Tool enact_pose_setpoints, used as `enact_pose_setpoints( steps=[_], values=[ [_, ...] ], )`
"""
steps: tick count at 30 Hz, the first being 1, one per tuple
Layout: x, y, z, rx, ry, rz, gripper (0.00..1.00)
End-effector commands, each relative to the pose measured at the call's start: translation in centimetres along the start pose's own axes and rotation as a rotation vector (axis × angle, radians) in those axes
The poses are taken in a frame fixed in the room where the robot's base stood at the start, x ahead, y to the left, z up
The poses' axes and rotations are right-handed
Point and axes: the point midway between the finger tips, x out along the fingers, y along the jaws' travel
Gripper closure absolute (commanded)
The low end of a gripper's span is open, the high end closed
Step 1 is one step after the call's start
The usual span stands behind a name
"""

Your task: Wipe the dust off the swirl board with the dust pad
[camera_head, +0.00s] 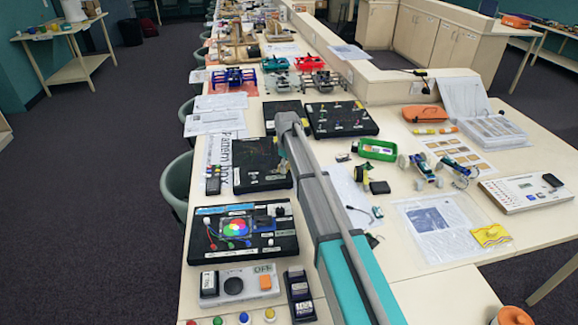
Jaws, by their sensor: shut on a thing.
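A black board, which looks like the swirl board (255,180), lies flat left of the middle, beside the paper lettered "Pattern box". Faint marks show on its dark face; I cannot tell dust from pattern. My arm reaches over the table from the lower right, and its end covers the board's right edge. My gripper (284,164) is small, points down at the right part of this board and is partly hidden by the arm. It is shut on the dust pad, which is hardly visible; whether the pad touches the board I cannot tell.
Nearer stands a black board with a coloured disc (237,229). Beyond are a black board with small parts (341,119) and several wheeled models. Bare tabletop shows at the right.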

Motion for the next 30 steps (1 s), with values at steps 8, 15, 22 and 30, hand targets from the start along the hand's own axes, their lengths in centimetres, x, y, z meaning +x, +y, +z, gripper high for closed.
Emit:
enact_pose_setpoints(
  steps=[8, 15, 22, 30],
  values=[
    [0.2, -1.1, -1.4, -0.002, 0.0, 0.0, 0.74],
    [0.3, -1.8, -2.2, -0.001, 0.001, -0.001, 0.74],
    [0.3, -1.8, -2.2, -0.001, 0.001, -0.001, 0.74],
    [0.2, -2.1, -2.6, -0.002, 0.002, -0.002, 0.74]
  ],
)
